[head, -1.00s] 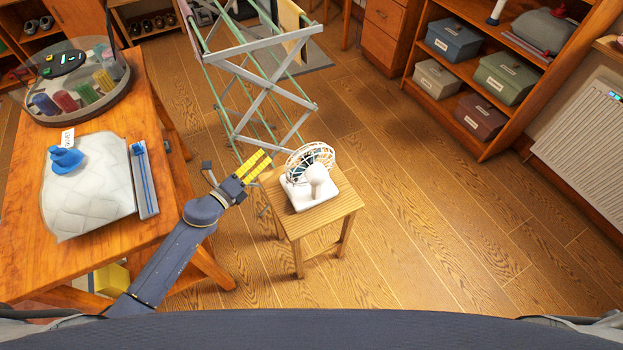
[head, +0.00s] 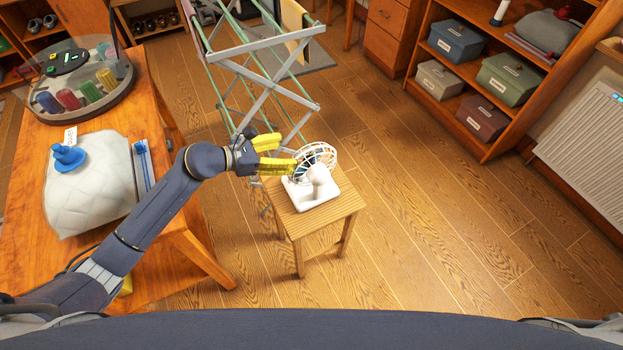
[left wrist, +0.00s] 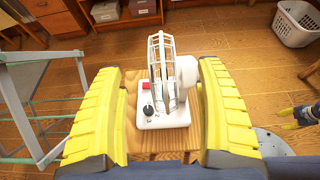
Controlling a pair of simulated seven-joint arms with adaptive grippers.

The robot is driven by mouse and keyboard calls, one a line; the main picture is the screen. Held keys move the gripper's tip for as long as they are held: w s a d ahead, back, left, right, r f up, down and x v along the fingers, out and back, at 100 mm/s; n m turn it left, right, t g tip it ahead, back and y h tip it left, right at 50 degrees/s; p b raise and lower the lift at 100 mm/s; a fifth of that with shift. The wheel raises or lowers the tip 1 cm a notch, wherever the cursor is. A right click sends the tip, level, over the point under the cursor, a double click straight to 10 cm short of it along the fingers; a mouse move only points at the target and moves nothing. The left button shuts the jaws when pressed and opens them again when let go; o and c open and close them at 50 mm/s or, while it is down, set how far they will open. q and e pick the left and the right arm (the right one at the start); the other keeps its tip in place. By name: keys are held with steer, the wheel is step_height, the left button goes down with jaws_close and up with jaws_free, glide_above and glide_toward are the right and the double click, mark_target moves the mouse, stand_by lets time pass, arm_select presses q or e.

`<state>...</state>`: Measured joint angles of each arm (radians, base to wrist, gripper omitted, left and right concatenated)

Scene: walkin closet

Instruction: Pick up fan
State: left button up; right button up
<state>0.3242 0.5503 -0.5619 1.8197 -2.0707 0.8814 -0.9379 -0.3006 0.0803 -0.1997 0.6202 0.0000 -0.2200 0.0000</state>
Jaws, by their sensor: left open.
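The fan (head: 318,180) is small and white, with a round wire cage and a square base. It stands upright on a small wooden stool (head: 323,219). My left gripper (head: 284,153) has yellow fingers and is open, at the left side of the fan in the head view. In the left wrist view the fan (left wrist: 163,85) shows between the two spread fingers, a little beyond them, with a red button and a dark knob on its base. Nothing is held. A small yellow and dark part at the right edge of the left wrist view looks like my right gripper (left wrist: 302,117); its jaws are unclear.
A folding drying rack (head: 262,70) stands just behind the stool. A wooden table (head: 160,215) at left carries a pale padded bag (head: 90,197) and a round tray of spools. Shelves with boxes (head: 508,78) are at the back right. The floor right of the stool is clear.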

mark_target(321, 149)
arm_select(q)
steer(key=shift+x, duration=6.6)
steer(key=shift+w+r, duration=0.15)
steer(key=shift+c, duration=0.4)
steer(key=c, duration=1.5)
steer(key=shift+r, duration=0.15)
jaws_close()
